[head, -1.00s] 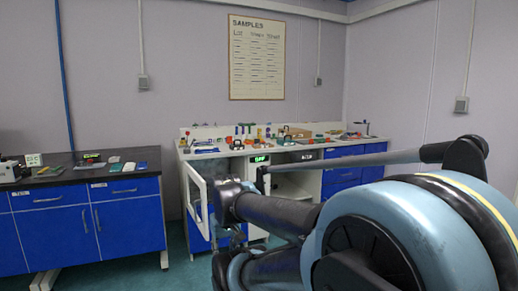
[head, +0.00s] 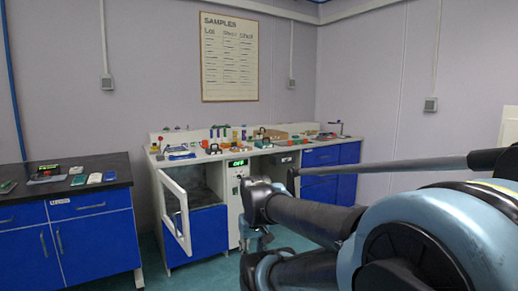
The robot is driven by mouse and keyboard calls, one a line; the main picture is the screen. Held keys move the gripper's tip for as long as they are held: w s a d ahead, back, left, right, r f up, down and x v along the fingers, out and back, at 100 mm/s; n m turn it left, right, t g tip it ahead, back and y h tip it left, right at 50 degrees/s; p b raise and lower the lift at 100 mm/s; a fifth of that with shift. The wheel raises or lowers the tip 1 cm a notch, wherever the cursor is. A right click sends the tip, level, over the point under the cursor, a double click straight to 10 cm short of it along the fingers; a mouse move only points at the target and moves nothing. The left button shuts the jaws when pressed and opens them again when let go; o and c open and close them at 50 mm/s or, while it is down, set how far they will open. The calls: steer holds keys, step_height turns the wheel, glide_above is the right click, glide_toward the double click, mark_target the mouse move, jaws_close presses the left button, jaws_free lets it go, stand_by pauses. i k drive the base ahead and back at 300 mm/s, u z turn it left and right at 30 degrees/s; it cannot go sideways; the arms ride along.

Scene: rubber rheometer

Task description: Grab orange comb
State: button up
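The rheometer bench (head: 225,153) stands against the back wall with many small coloured items on its white top. Small orange or red bits show among them, but they are too small for me to tell which, if any, is the orange comb. My gripper (head: 258,241) seems to be the small dark part hanging at the end of my arm, low in front of the bench and away from the items on top. Its fingers are too small and dark to read, and I cannot see anything held.
A glazed door (head: 176,213) stands open at the bench's left, towards me. A blue cabinet with a black top (head: 105,165) stands at the left with several flat items on it. Green floor (head: 215,272) lies clear between the cabinet and bench.

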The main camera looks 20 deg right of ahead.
mark_target(234, 144)
steer(key=z, duration=0.65)
steer(key=i, duration=0.85)
steer(key=z, duration=0.45)
steer(key=i, duration=1.35)
steer(key=u, duration=0.65)
steer(key=i, duration=0.65)
steer(key=u, duration=0.4)
